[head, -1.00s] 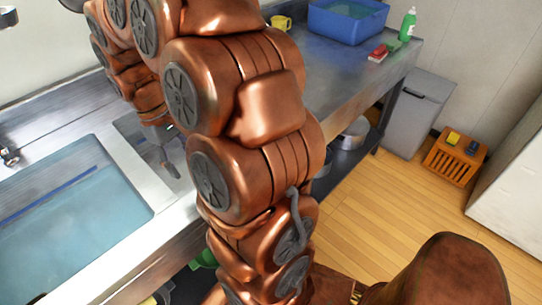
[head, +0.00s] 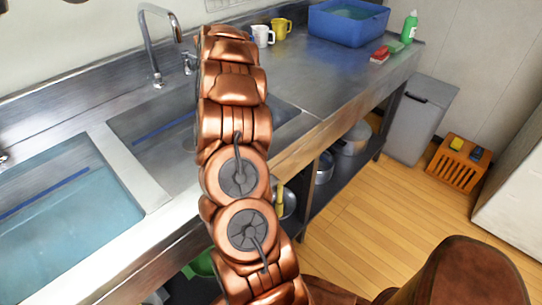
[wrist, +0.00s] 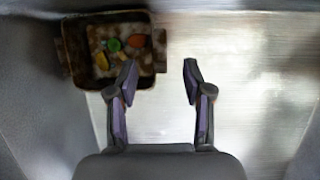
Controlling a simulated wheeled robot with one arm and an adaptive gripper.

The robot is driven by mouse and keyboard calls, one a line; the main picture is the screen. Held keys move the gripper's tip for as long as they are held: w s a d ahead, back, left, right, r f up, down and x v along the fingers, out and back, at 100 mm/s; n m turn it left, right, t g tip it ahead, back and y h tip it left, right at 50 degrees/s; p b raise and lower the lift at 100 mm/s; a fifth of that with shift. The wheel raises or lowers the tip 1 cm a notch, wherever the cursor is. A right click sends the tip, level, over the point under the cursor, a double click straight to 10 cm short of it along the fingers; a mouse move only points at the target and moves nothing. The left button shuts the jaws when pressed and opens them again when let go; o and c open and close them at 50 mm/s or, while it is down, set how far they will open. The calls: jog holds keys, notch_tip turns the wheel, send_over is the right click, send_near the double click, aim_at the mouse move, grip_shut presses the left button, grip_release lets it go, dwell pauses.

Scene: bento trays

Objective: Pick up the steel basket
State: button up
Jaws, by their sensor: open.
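The steel basket (wrist: 80,80) shows at the upper left of the wrist view as a dark, rust-brown square container. Small green, orange and yellow bits lie in it on a pale, mottled bottom. My gripper (wrist: 160,68) is open and empty, its two purple-grey fingers apart. The left fingertip overlaps the basket's lower right part in the picture; the right one is over bare metal. I cannot tell the height between them, and see no grip. In the head view my gripper is hidden behind my arm, and I cannot make out the basket there.
The metal counter has a water-filled sink (head: 60,220) and a second sink (head: 165,150) with a faucet (head: 150,45). A white mug (head: 262,36), a yellow mug (head: 282,28), a blue tub (head: 347,25) and a green bottle (head: 409,27) stand farther back. An orange crate (head: 457,162) is on the floor.

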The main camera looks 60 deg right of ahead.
jog(key=shift+x, duration=1.15)
jog(key=shift+w+p+x, duration=0.2)
jog(key=shift+p+x, duration=0.05)
jog(key=shift+x, duration=1.1)
jog(key=shift+w+p+x, duration=0.15)
jog(key=shift+p+x, duration=0.05)
jog(key=shift+x, duration=1.15)
jog(key=shift+d+f, duration=0.1)
jog(key=shift+d, duration=0.1)
grip_shut()
